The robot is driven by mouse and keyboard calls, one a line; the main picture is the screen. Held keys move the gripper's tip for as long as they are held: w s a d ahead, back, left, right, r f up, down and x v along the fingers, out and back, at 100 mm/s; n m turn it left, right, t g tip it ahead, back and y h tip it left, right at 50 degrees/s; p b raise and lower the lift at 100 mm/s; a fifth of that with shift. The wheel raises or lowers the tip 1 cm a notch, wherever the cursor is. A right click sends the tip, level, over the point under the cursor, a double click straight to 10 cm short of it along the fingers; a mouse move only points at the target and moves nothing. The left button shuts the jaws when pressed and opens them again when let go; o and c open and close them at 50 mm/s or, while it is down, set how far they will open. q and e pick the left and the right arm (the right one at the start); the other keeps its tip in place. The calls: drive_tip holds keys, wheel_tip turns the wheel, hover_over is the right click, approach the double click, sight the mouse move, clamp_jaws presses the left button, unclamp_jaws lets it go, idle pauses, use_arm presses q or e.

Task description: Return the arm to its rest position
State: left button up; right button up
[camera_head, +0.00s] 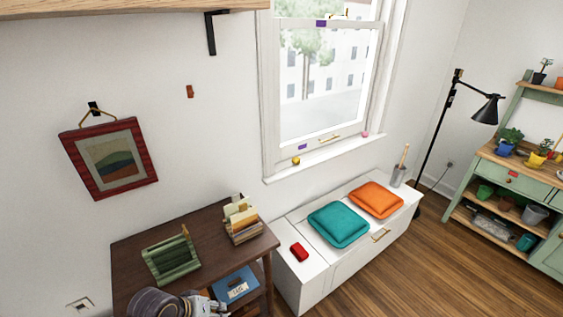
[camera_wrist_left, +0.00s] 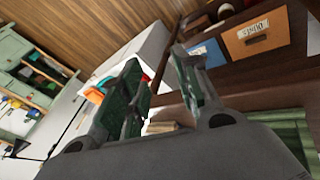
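My left gripper (camera_head: 208,305) is at the bottom edge of the head view, over the front of the dark wooden desk (camera_head: 198,222), with its arm partly cut off by the edge. In the left wrist view, the fingers of the left gripper (camera_wrist_left: 158,78) stand apart with nothing held between them. My right arm and gripper are in neither view.
A green slatted holder (camera_head: 172,261) and a wooden organizer (camera_head: 242,222) stand on the desk. A blue box (camera_head: 236,286) sits below the desktop. A white bench (camera_head: 345,262) with cushions is to the right. A framed picture (camera_head: 110,158) hangs behind.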

use_arm(q)
drive_tip(key=shift+s+a+m+y, duration=1.7)
drive_tip(key=shift+s+m, duration=0.6)
drive_tip(key=shift+s, duration=0.3)
wheel_tip(320, 180, down, 32)
drive_tip(key=s+g, duration=0.2)
drive_tip(key=s, duration=0.1)
drive_tip(key=s+a+f, duration=0.2)
drive_tip(key=s+f, duration=0.8)
drive_tip(key=s, duration=0.1)
drive_tip(key=s+a+f+g, duration=0.1)
drive_tip(key=s+a+f, duration=0.1)
drive_tip(key=s+f, duration=0.7)
drive_tip(key=shift+s+a+f, duration=0.15)
drive_tip(key=shift+s+f, duration=0.25)
drive_tip(key=shift+s, duration=0.6)
